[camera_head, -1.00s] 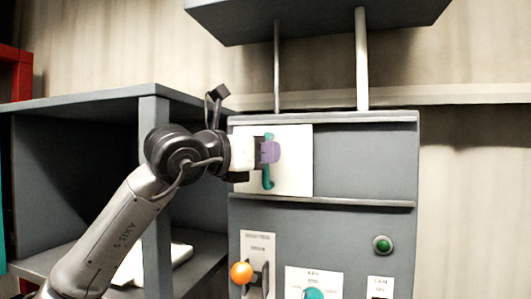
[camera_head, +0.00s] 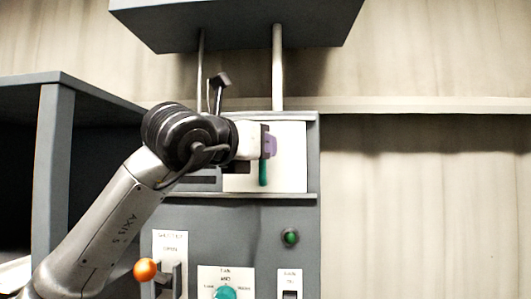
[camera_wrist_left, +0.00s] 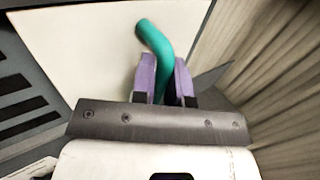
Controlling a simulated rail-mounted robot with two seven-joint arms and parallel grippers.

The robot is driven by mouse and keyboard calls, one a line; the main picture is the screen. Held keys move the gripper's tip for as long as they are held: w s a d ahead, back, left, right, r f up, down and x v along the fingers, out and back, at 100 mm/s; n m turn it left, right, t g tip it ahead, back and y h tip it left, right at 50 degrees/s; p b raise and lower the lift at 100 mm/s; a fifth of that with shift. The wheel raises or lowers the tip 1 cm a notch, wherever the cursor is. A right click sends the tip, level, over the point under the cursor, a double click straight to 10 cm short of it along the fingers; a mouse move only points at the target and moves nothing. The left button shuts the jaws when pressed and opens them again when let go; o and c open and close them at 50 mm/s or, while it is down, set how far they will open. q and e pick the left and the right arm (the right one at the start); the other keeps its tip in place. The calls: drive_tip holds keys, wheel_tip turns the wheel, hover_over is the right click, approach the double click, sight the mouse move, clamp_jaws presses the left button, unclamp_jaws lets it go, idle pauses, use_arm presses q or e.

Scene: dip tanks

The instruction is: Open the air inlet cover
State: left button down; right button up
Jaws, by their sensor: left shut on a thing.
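The air inlet cover (camera_head: 290,172) is a flat white panel between two horizontal rails on the grey cabinet front. It stands near the right end of the rails. Its green upright handle (camera_head: 263,174) is held between the purple fingers of my left gripper (camera_head: 269,146). In the left wrist view, the handle (camera_wrist_left: 152,36) passes between the fingers (camera_wrist_left: 165,80), with the white cover (camera_wrist_left: 95,45) behind it. Dark slots of the air inlet (camera_head: 204,180) show left of the cover; they also show in the left wrist view (camera_wrist_left: 28,105). My arm hides part of the inlet. My right gripper is out of view.
Below the lower rail (camera_head: 290,195) are an orange-knobbed lever (camera_head: 145,270), a teal dial (camera_head: 225,292) and a green button (camera_head: 290,236). A grey hood (camera_head: 240,20) hangs above on two posts. An open grey shelf (camera_head: 55,150) stands at left. The wall at right is clear.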

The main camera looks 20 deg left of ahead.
use_arm(q)
drive_tip(key=c, duration=1.1)
unclamp_jaws()
drive_tip(key=shift+c, duration=0.2)
drive_tip(key=b+v, duration=0.5)
drive_tip(key=v, duration=0.9)
drive_tip(key=shift+w, duration=0.1)
